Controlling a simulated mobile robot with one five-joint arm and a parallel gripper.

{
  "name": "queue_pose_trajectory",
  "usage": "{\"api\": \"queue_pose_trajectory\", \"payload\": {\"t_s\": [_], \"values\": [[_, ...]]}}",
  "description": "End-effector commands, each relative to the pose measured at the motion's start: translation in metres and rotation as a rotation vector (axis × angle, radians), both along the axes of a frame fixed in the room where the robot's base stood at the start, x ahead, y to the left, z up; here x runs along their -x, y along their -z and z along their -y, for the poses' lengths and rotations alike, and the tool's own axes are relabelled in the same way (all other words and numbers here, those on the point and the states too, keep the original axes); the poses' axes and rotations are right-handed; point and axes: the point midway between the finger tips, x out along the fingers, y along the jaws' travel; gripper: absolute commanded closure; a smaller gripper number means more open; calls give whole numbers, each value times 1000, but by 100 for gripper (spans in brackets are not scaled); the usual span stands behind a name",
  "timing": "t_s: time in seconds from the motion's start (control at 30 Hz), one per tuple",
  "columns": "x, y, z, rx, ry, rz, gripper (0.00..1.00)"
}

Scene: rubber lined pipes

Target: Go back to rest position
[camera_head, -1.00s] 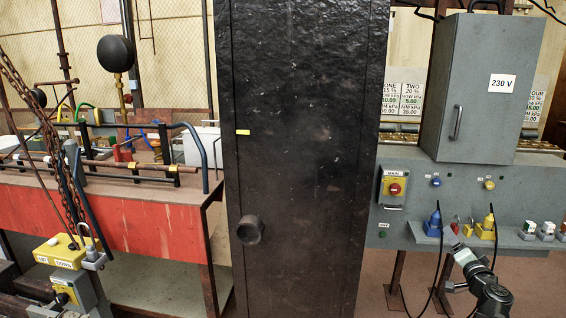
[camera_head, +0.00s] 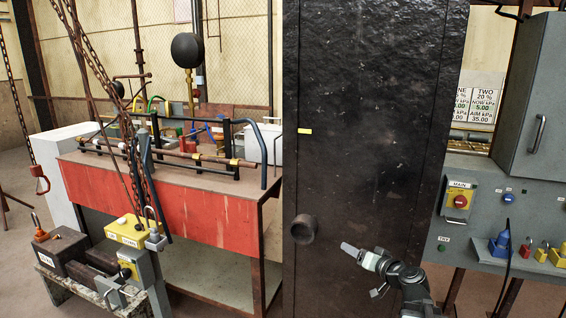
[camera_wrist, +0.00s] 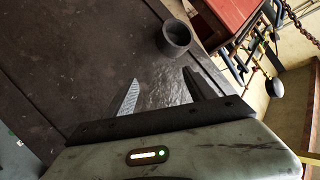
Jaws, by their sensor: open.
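My gripper (camera_head: 352,250) is at the lower middle right of the head view, in front of the dark metal column (camera_head: 375,130). In the wrist view my gripper (camera_wrist: 162,92) shows two dark fingers spread apart with nothing between them. Beyond the fingertips is the dark column surface (camera_wrist: 75,50) with a short round pipe stub (camera_wrist: 174,38). The same stub (camera_head: 302,229) shows in the head view, left of my gripper and apart from it.
A red-fronted bench (camera_head: 160,205) with pipes and levers stands left. Hanging chains (camera_head: 100,90) and a yellow control box (camera_head: 128,231) are in front of it. A grey control panel (camera_head: 475,238) with plugs and a grey cabinet (camera_head: 535,110) stand right.

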Motion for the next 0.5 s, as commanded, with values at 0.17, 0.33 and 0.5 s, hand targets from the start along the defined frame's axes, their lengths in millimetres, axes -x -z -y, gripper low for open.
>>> {"api": "queue_pose_trajectory", "payload": {"t_s": [0.17,0.33,0.5], "values": [[32,60,-129,172,-280,-223,36],[91,124,-179,375,-427,-527,36],[146,164,-136,547,-355,-860,36]]}}
